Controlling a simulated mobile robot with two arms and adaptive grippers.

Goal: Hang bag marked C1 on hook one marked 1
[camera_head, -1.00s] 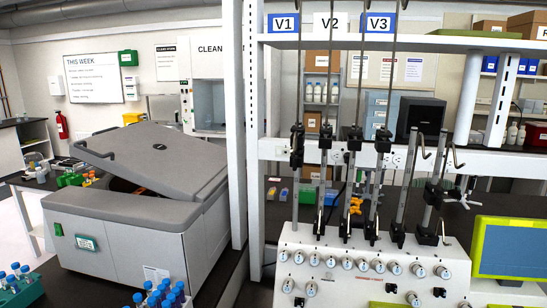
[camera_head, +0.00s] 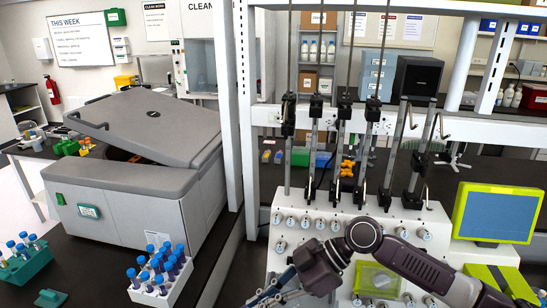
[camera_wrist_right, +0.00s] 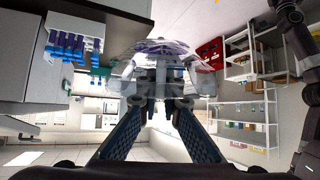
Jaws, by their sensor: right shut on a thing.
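My right gripper (camera_head: 270,295) reaches in from the lower right of the head view, in front of the white cell processor (camera_head: 330,225). In the right wrist view the gripper (camera_wrist_right: 160,98) is shut on the fitting end of a clear bag (camera_wrist_right: 158,55). The bag spreads out beyond the fingertips; I cannot read a mark on it. Metal hooks stand on the processor's poles, such as one hook (camera_head: 412,116) and another hook (camera_head: 441,122). No number 1 is readable on them. My left gripper is not in view.
A grey centrifuge with raised lid (camera_head: 150,130) stands at left. A white rack of blue-capped tubes (camera_head: 160,285) and a teal rack (camera_head: 25,262) are in front. A green-framed screen (camera_head: 497,212) is at right. A white shelf frame (camera_head: 235,100) rises beside the processor.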

